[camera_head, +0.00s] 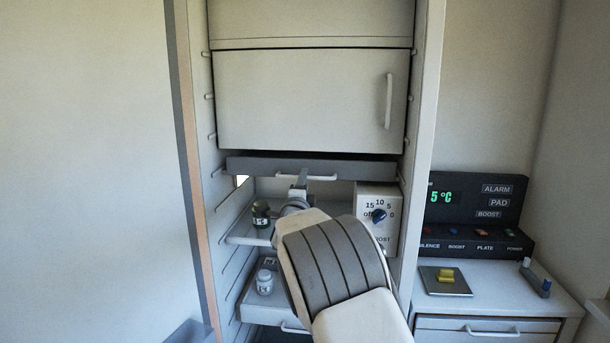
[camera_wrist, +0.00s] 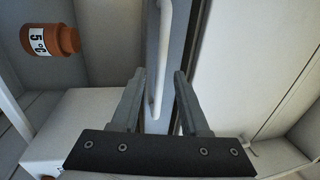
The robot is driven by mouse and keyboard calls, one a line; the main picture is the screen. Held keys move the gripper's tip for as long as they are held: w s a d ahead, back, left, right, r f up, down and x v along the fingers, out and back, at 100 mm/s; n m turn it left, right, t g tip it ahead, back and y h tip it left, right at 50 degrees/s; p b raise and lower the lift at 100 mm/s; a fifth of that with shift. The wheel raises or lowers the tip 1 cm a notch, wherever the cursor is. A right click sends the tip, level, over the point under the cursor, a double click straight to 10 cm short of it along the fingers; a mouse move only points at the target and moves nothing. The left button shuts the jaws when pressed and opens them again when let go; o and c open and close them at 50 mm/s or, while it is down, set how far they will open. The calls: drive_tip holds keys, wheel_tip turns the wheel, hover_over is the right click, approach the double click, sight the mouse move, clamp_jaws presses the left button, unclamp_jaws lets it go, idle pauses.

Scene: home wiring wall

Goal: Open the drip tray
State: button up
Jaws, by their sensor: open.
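The drip tray (camera_head: 250,167) is a dark grey, shallow slab in the tall rack, directly below a white door compartment. A pale bar handle (camera_head: 322,178) runs along its front. In the wrist view the tray front (camera_wrist: 155,45) is a grey strip, and its handle (camera_wrist: 163,50) runs between my fingers. My gripper (camera_head: 301,180) is at the left part of the handle. In the wrist view its fingers (camera_wrist: 160,72) are open, one on each side of the bar, with gaps showing. My arm hides part of the shelves below.
A white door (camera_head: 310,98) with an upright handle is above the tray. Below are a dark jar (camera_head: 260,213), a white jar (camera_head: 264,281) and a dial box (camera_head: 378,222). An orange-brown jar (camera_wrist: 48,38) shows in the wrist view. A control panel (camera_head: 475,213) stands at right.

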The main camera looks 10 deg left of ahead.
drive_tip(key=shift+w+r+p, duration=0.25)
drive_tip(key=shift+w+p, duration=0.05)
drive_tip(key=shift+w, duration=1)
drive_tip(key=shift+c, duration=0.2)
clamp_jaws()
idle(0.4)
